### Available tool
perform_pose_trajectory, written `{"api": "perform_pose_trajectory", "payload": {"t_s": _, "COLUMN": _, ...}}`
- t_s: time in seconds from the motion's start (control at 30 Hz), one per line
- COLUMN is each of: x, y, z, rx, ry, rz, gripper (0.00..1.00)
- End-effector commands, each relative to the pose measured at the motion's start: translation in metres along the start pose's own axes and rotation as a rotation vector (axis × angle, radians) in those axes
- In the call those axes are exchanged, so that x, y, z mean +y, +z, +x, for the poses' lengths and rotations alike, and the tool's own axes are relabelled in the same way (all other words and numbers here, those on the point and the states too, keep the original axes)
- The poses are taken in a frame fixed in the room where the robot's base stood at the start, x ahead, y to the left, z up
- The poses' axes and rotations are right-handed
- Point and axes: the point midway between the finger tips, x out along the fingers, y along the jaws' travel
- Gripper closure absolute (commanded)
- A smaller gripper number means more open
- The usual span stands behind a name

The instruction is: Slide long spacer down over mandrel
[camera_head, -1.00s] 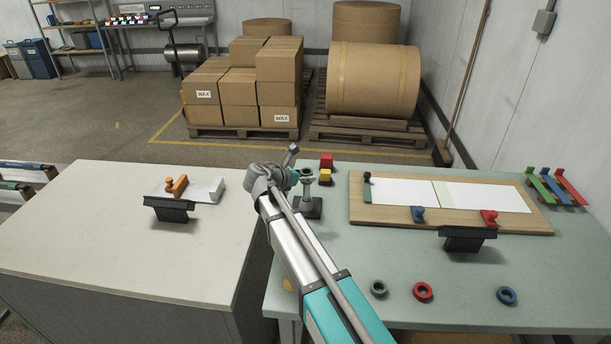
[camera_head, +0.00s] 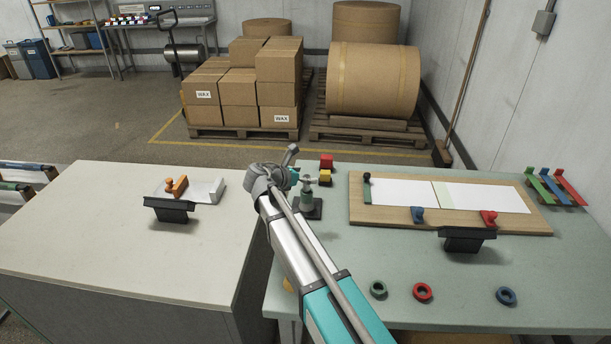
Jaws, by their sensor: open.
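The mandrel (camera_head: 309,181) stands upright on a dark square base (camera_head: 314,213) at the back left of the green-grey table. A grey-green sleeve, seemingly the long spacer (camera_head: 307,197), now sits low around the post, close above the base. My gripper (camera_head: 304,178) is at the mandrel's top, just above the spacer. It is open; its fingers are small and partly hidden by my wrist, so I cannot tell if they touch the spacer.
Red (camera_head: 326,161) and yellow (camera_head: 325,176) blocks stand just behind the mandrel. A wooden board (camera_head: 400,228) with white sheets lies to the right. Green (camera_head: 378,290), red (camera_head: 423,292) and blue (camera_head: 507,296) rings lie near the front.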

Motion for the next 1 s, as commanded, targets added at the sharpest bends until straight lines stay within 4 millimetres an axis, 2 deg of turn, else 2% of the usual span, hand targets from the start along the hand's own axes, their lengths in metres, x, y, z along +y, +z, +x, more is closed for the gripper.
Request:
{"api": "perform_pose_trajectory", "payload": {"t_s": 0.5, "x": 0.000, "y": 0.039, "z": -0.016, "rx": 0.000, "ry": 0.000, "rz": 0.000, "gripper": 0.03}}
{"api": "perform_pose_trajectory", "payload": {"t_s": 0.57, "x": 0.000, "y": 0.034, "z": -0.013, "rx": 0.000, "ry": 0.000, "rz": 0.000, "gripper": 0.03}}
{"api": "perform_pose_trajectory", "payload": {"t_s": 1.0, "x": 0.000, "y": 0.072, "z": -0.030, "rx": 0.000, "ry": 0.000, "rz": 0.000, "gripper": 0.03}}
